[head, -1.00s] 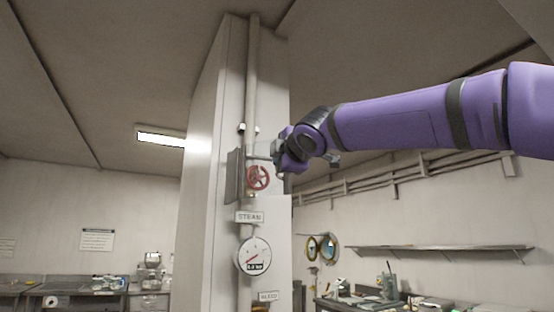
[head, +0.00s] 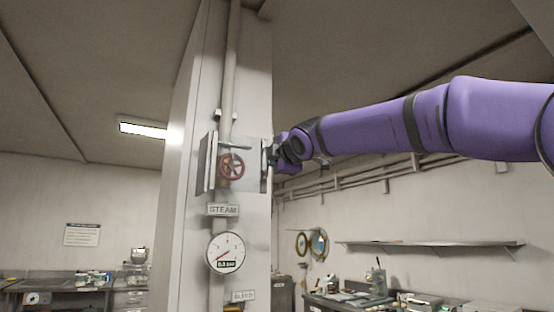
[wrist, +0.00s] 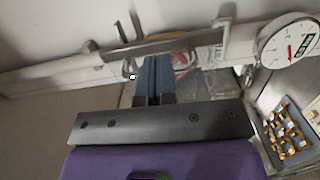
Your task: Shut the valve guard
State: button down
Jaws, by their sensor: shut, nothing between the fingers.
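The red valve wheel (head: 231,166) sits on the steam pipe, above the STEAM label (head: 223,209). A grey guard plate (head: 207,163) stands out at the left of the wheel, and a narrow upright plate (head: 266,166) stands at its right. I cannot tell for sure which is the moving part; the front of the wheel looks uncovered. My gripper (head: 272,153) is at the right plate; touching is unclear. In the wrist view my shut, empty fingers (wrist: 153,78) point at a long plate (wrist: 165,46), with the partly hidden wheel (wrist: 182,62) behind.
The pipe (head: 230,60) runs up a pale column (head: 190,220). A round gauge (head: 226,253) hangs below the label. A wall shelf (head: 430,244) and a cluttered counter (head: 350,297) are at the right. The space right of the column around my arm looks clear.

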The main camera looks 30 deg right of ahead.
jog(key=shift+w+d, duration=0.4)
jog(key=shift+w, duration=0.3)
jog(key=shift+w, duration=0.25)
jog(key=shift+s, duration=0.1)
